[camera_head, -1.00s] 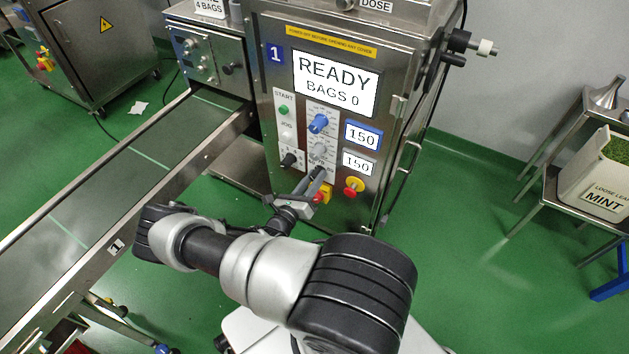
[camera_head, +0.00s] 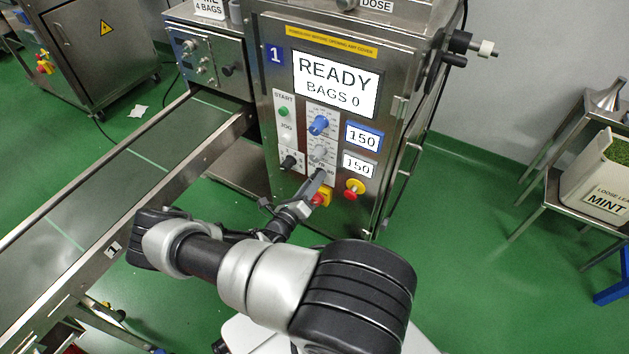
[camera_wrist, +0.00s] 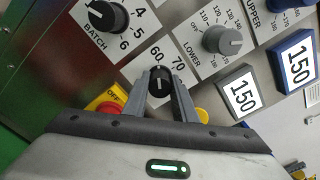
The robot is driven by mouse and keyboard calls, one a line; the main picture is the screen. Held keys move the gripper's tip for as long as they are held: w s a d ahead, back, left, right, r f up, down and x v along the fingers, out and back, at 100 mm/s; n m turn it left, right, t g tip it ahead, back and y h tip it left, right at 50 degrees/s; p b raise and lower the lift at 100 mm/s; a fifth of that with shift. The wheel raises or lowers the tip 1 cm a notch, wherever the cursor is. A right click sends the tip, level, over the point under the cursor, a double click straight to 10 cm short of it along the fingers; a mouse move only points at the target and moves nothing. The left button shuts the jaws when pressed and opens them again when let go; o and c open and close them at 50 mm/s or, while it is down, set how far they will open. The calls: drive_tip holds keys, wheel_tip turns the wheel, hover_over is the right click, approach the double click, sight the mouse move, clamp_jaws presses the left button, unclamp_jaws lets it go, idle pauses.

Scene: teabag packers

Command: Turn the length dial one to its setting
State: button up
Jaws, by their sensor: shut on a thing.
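The length dial (camera_wrist: 159,80) is a small black knob with a white pointer line, on the front panel of machine 1 (camera_head: 262,130). The numbers 60 and 70 show above it in the wrist view. My gripper (camera_wrist: 161,92) is shut on this dial, one finger on each side. In the head view my gripper (camera_head: 318,178) reaches the lower part of the panel and mostly covers the dial. The rest of the dial's scale is hidden by the gripper.
Close by are the grey LOWER knob (camera_wrist: 222,39), the black BATCH knob (camera_wrist: 106,17), and a red and yellow switch (camera_wrist: 104,107). A red button on yellow (camera_head: 352,188) sits to the right. The screen (camera_head: 336,83) reads READY, BAGS 0. A conveyor (camera_head: 120,165) runs at left.

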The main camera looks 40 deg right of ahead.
drive_tip(key=o, duration=1)
drive_tip(key=shift+o, duration=0.2)
drive_tip(key=p+v, duration=0.2)
drive_tip(key=v, duration=1.5)
drive_tip(key=shift+s+a, duration=0.15)
